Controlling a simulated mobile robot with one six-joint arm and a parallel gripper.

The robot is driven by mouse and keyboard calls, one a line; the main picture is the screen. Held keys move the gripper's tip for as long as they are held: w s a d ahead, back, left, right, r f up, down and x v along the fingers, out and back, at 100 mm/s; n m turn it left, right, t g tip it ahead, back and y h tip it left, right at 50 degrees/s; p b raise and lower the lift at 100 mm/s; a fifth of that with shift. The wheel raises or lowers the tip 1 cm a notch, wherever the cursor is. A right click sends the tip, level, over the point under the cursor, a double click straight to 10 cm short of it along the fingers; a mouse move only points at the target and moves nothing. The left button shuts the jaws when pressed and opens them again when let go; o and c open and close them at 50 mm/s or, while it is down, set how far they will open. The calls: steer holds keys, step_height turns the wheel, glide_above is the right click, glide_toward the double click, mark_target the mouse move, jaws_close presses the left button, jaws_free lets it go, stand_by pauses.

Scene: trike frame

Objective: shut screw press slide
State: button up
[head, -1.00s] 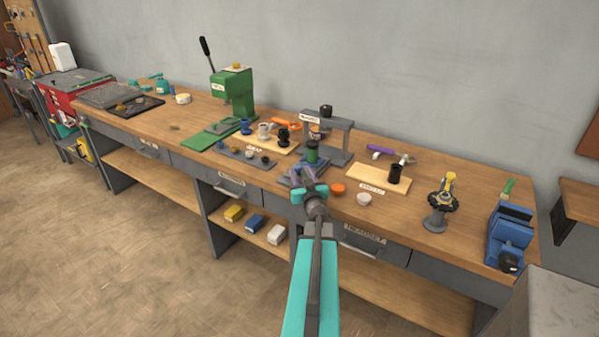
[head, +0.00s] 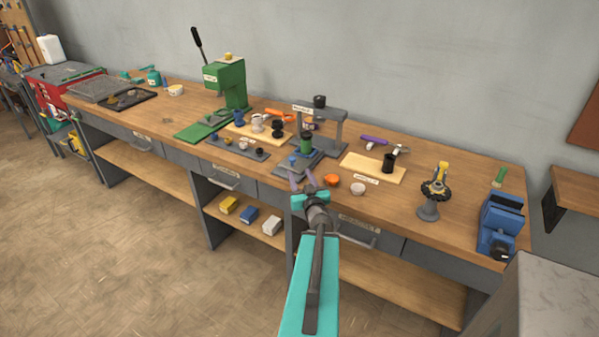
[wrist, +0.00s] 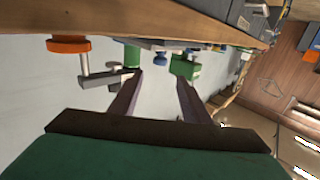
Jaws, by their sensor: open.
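The screw press (head: 339,131) is a grey arch on the bench with a black knob (head: 320,101) on top and a white label. Its slide (head: 297,165) is a flat grey plate that sticks out in front of the arch. A green cylinder (head: 306,144) stands on the slide. My gripper (head: 303,178) is just in front of the slide, near the bench's front edge, open and empty. In the wrist view, its two purple fingers (wrist: 157,78) are spread with nothing between them. The wrist view looks upside down, and I cannot pick out the slide in it.
An orange dish (head: 331,180) and a white bowl (head: 358,188) sit right of my gripper. A grey tray (head: 236,151) with small parts is to the left, before the green lever press (head: 227,84). A wooden board (head: 360,170) with a black cup is to the right.

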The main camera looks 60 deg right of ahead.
steer(key=shift+p+v, duration=0.8)
steer(key=shift+p, duration=0.35)
